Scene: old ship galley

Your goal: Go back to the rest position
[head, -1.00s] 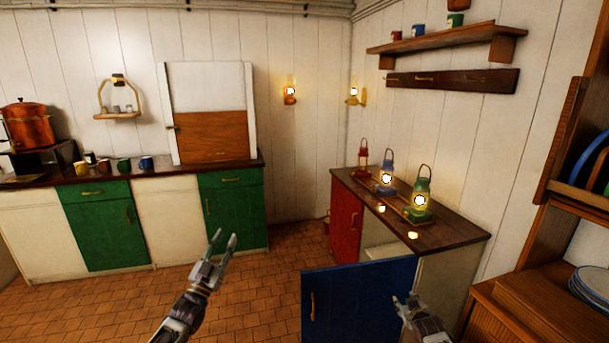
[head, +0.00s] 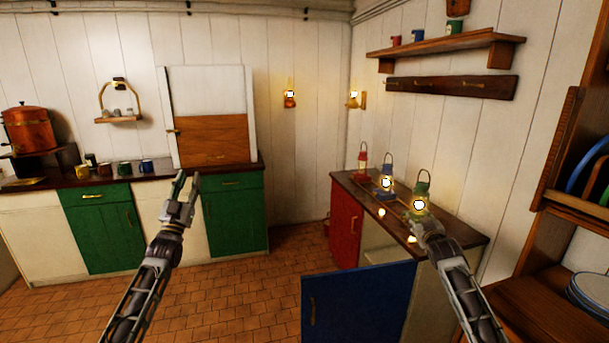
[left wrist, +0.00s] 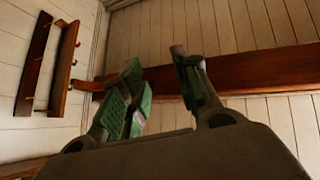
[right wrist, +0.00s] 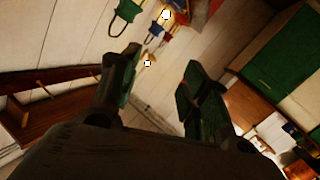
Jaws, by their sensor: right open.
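My left gripper (head: 188,178) is raised in the head view, in front of the green lower cabinet, and points up. In the left wrist view (left wrist: 157,62) its fingers stand apart with nothing between them. My right gripper (head: 424,222) is up at the right, overlapping the lower part of the green lantern (head: 421,188) in the head view; I cannot tell whether they touch.
A dark-topped counter (head: 458,227) holds red (head: 363,163) and blue (head: 387,172) lanterns beside the green one. Its blue door (head: 358,298) stands open toward me. A wooden rack (head: 562,240) with plates is at the right. The tiled floor (head: 235,295) at centre left is clear.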

